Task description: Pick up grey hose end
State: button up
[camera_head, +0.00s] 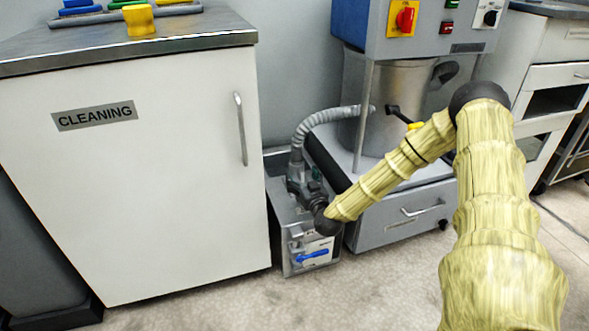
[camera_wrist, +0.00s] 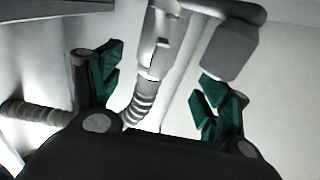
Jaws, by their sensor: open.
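In the wrist view, my gripper (camera_wrist: 160,76) is open, with green pads on both sides. A light grey fitting (camera_wrist: 155,45) with a ribbed sleeve (camera_wrist: 141,100) below it shows between the fingers, with a gap on each side. It looks like the hose end, but I cannot tell for sure. Neither finger clearly touches it.
A grey box (camera_head: 285,222) with a blue handle (camera_head: 313,255) stands under my gripper. A white CLEANING cabinet (camera_head: 150,190) is close on the left. The machine's drawer base (camera_head: 400,215) is on the right. Another ribbed hose (camera_wrist: 35,112) shows at the wrist view's left. Floor in front is clear.

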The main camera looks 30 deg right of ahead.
aim_at(299, 168)
jog(key=shift+b+x, duration=0.3)
jog(key=shift+x, duration=0.9)
jog(key=b+x, duration=0.2)
jog(key=x, duration=0.1)
jog(key=b+x, duration=0.1)
jog(key=shift+w+d, duration=0.1)
jog(key=shift+d, duration=0.2)
jog(key=shift+w+d+r, duration=0.1)
jog(key=shift+w+r, duration=0.05)
jog(key=shift+w, duration=0.25)
jog(key=shift+c, duration=0.3)
jog(key=c, duration=1.4)
